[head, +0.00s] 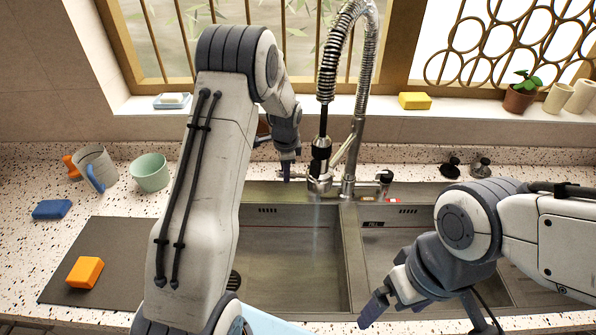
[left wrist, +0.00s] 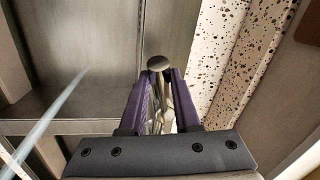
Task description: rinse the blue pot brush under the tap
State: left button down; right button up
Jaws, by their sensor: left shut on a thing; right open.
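The tap (head: 320,160) stands behind the sink, with a coiled hose and a dark spray head. A faint stream of water (head: 316,235) falls from it into the left basin (head: 285,260). My left gripper (head: 288,176) is at the left side of the tap's base. My right gripper (head: 388,303) is open and empty over the front of the right basin (head: 390,240). I cannot make out the blue pot brush in either view.
An orange sponge (head: 85,272) lies on the dark drainboard (head: 120,240). My left arm hides part of the counter and the left basin.

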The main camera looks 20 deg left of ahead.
pick_arm(q)
jog(key=c, duration=0.6)
grip_release()
jog(key=shift+r, duration=0.1)
jog(key=r+b, duration=0.1)
jog(key=r, duration=0.2)
jog(key=s+r, duration=0.1)
jog(key=r, duration=0.2)
jog(key=d+r+b, duration=0.1)
jog(key=r, duration=0.3)
jog(key=shift+s+r+b, duration=0.1)
jog(key=shift+s+b, duration=0.15)
jog(key=shift+b, duration=0.05)
